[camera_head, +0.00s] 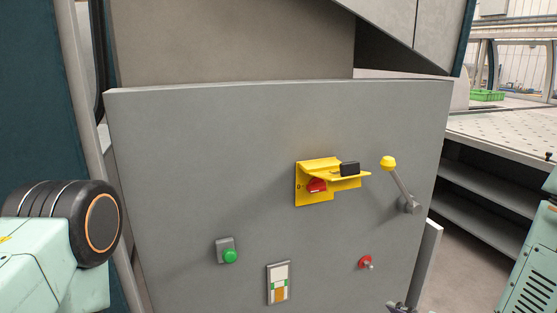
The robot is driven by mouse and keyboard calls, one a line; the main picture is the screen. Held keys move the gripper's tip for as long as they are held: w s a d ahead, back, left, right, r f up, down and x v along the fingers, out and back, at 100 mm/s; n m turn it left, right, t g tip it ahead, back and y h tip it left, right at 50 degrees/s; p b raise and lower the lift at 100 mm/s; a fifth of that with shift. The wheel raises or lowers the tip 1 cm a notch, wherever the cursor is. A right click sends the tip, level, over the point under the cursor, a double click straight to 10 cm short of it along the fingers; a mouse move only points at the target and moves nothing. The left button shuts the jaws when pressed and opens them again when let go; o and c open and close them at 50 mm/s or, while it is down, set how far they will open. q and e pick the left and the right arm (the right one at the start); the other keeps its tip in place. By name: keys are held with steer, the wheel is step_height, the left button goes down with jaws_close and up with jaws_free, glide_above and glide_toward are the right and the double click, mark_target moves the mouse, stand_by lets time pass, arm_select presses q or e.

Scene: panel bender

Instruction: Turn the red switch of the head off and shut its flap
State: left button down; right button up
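The red switch (317,185) is a small red knob on a yellow plate (302,197) on the grey panel. Its exact turn position is too small to read. The yellow flap (322,164) stands open, sticking out from the plate above the switch, with a black block (349,168) at its right part. The switch shows below the flap, partly covered by its edge. My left gripper is out of view. What looks like the tip of my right gripper (402,309) shows at the bottom edge, below and apart from the switch; its opening cannot be told.
The grey panel (200,150) also carries a yellow-knobbed lever (388,163), a green button (230,256), a small red knob (365,262) and a white-and-orange plate (278,283). The lever juts out right of the flap. A shelved table (500,140) stands at right.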

steer(key=s+d+f+m+g+h+b, duration=0.1)
steer(key=s+f+m+g+b, duration=0.3)
steer(key=s+f, duration=0.9)
steer(key=s+d+f+m+g+h+b, duration=0.1)
steer(key=s+f+m+g+b, duration=0.4)
steer(key=s+f, duration=0.9)
step_height(320, 180, down, 6)
steer(key=g+h+b, duration=0.1)
steer(key=g+b, duration=0.1)
steer(key=b, duration=0.1)
steer(key=shift+s, duration=0.2)
steer(key=shift+d, duration=0.1)
